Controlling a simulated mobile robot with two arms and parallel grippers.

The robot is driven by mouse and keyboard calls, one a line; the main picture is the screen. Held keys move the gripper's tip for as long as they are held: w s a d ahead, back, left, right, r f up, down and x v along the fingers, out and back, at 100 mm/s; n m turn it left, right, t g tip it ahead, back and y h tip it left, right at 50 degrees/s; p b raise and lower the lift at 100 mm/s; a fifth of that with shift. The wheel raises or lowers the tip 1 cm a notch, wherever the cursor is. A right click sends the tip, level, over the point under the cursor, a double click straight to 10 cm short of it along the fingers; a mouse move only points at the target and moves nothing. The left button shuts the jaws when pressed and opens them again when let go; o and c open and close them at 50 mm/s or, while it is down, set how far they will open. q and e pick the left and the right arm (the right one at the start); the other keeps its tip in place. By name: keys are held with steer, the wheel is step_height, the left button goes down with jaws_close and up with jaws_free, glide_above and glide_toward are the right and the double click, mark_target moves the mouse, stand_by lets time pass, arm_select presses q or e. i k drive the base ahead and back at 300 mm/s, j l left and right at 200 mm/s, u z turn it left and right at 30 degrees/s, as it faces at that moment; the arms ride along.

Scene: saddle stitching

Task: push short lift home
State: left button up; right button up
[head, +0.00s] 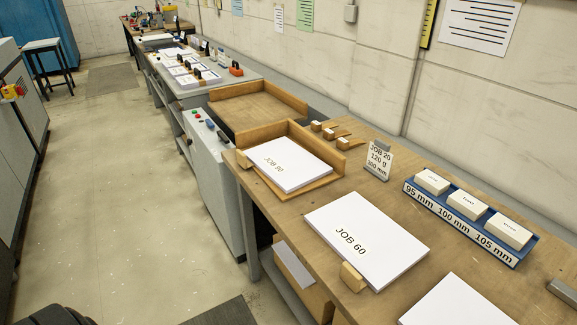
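A paper stack with a label reading JOB and a number like 80 or 90 (300,172) lies in a wooden corner tray (325,187) on the bench. A small wooden block (243,158) stands at its left edge. A second paper stack, labelled JOB 60 (385,225), lies flat nearer on the bench, with a wooden block (353,277) at its front edge. A third white stack (460,303) is cut off by the bottom edge. I cannot tell which stack is the short lift. Neither of my grippers is in view.
A card reading JOB 20, 120 g, 300 mm (379,160) stands behind the stacks. A blue tray (417,195) holds three white blocks above labels 95, 100 and 105 mm. Small wooden pieces (329,134) lie behind the corner tray. A grey machine (213,180) adjoins the bench; the floor (115,190) is open.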

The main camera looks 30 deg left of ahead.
mark_target(290, 167)
steer(key=i+j, duration=0.1)
steer(key=j, duration=0.3)
steer(key=i+j+u, duration=0.15)
steer(key=j, duration=0.2)
steer(key=i+j, duration=0.15)
steer(key=j, duration=0.25)
steer(key=i+j+u, duration=0.15)
steer(key=j, duration=0.2)
steer(key=i+j, duration=0.15)
steer(key=j, duration=0.2)
steer(key=k+u, duration=0.05)
